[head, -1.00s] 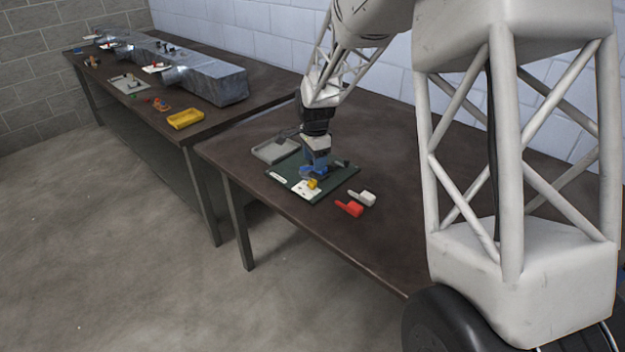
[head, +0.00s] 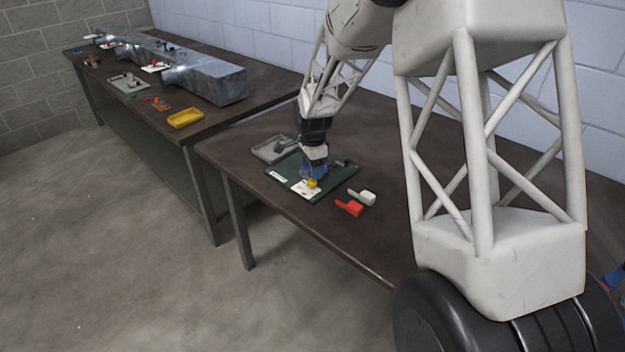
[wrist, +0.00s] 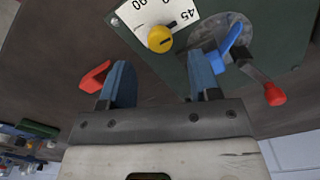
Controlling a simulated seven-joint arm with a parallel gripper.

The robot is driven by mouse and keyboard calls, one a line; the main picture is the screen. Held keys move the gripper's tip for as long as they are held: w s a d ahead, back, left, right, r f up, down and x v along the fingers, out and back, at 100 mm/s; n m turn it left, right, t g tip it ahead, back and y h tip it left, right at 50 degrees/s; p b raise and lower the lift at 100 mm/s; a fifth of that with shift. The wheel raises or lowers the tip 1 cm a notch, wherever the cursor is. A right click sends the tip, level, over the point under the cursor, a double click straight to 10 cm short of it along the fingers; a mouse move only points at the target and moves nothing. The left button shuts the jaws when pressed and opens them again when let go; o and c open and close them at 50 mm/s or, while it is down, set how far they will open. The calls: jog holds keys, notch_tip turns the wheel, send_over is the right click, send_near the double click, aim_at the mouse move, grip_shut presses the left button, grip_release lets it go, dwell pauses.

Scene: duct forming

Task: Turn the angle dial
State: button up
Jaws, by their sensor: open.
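The angle dial (wrist: 160,39) is a yellow round knob with a dark pointer, on a white plate (wrist: 183,19) marked with numbers including 45 and 90. In the head view the yellow dial (head: 312,184) sits at the front of a dark green board (head: 336,187). My gripper (wrist: 160,62) is open, with its two blue fingers apart and nothing visible between them. In the wrist view the dial lies just beyond the gap between the fingertips. In the head view my gripper (head: 313,172) is low over the board, just behind the dial. I cannot tell whether it touches anything.
Beside the right finger are a blue lever (wrist: 229,41) and a crank with a red knob (wrist: 274,94). A red clamp-like piece (head: 349,208) and a white one (head: 367,198) lie right of the board. A grey tray (head: 262,152) is behind left. The table front is clear.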

aim_at(313, 184)
jog(key=shift+f, duration=2.5)
jog(key=shift+c, duration=0.2)
jog(key=c, duration=0.9)
